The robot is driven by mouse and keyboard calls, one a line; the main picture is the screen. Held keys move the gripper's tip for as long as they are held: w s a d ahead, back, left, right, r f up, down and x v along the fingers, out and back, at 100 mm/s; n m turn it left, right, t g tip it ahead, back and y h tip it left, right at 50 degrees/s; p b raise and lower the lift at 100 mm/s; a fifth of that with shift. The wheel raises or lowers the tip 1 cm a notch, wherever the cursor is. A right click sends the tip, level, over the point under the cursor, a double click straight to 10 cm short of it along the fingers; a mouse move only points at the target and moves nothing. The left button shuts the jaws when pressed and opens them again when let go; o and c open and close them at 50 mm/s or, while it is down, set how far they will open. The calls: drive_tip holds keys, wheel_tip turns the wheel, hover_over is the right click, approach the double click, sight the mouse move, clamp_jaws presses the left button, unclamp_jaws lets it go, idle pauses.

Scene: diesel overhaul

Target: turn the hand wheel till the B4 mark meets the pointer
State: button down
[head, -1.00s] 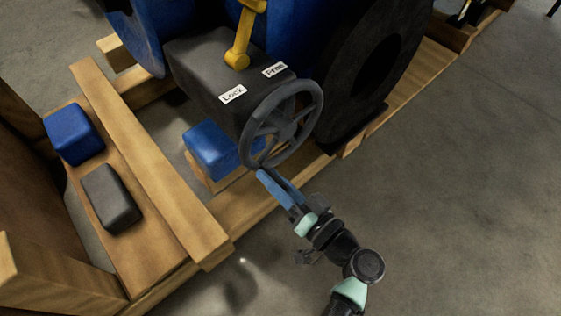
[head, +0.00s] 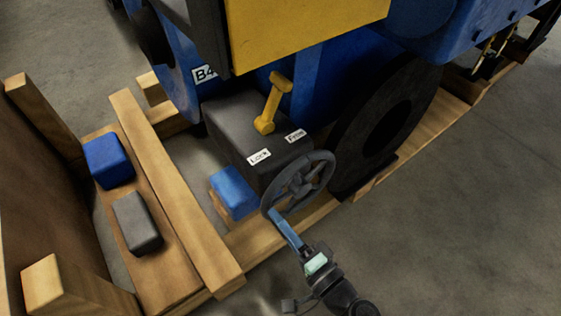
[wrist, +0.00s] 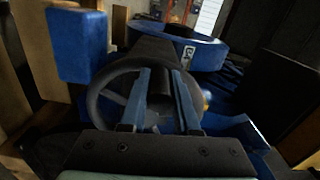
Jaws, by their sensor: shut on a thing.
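The dark grey hand wheel (head: 325,172) stands on the front of a dark box (head: 236,128). My gripper (head: 276,213) is shut on the wheel's lower rim, its blue fingers pointing up at it. In the wrist view the fingers (wrist: 163,80) reach over the wheel (wrist: 94,96) and hide part of it. A white B4 label (head: 204,73) is on the blue engine's left part, partly cut off by a dark panel edge. I cannot make out the pointer.
A yellow lever (head: 272,105) rises from the box near the Lock (head: 259,157) and Free (head: 295,136) labels. A blue block (head: 108,162) and a grey block (head: 138,222) lie on the timber at left. Bare floor (head: 460,200) is free at right.

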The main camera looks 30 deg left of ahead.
drive_tip(key=shift+w+d+r, duration=0.1)
drive_tip(key=shift+w+r, duration=0.05)
drive_tip(key=shift+r, duration=0.35)
drive_tip(key=c, duration=0.6)
unclamp_jaws()
drive_tip(key=shift+c, duration=0.2)
drive_tip(key=shift+f, duration=0.1)
drive_tip(key=p+v, duration=0.1)
drive_tip(key=v, duration=1.2)
